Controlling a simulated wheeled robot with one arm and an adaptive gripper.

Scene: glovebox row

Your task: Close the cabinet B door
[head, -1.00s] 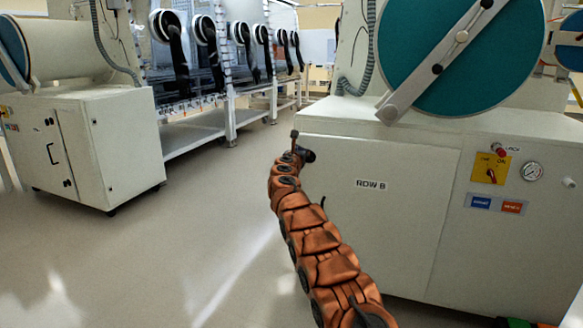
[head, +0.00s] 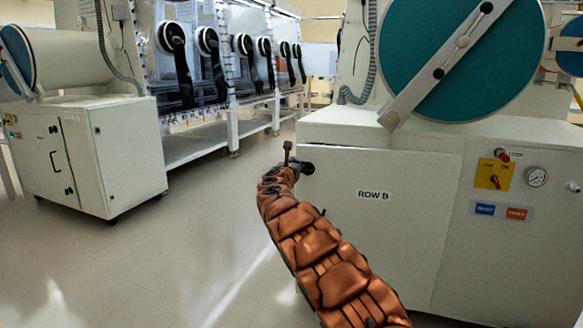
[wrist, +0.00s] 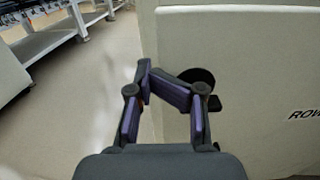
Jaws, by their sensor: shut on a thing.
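The cabinet B door (head: 385,230) is the pale panel labelled ROW B on the right-hand cabinet. Its upper edge stands slightly out from the cabinet front, so it looks a little ajar. My gripper (head: 293,165) is at the door's upper left corner. In the wrist view my gripper (wrist: 150,82) has its purple-padded fingers bent together at the door's left edge. A dark round handle (wrist: 197,76) shows just behind the right finger.
A teal round hatch (head: 450,60) sits above the cabinet. A control panel with a yellow switch plate (head: 495,174) is right of the door. Another white cabinet (head: 125,155) and a glovebox row stand left. The floor (head: 180,240) between is clear.

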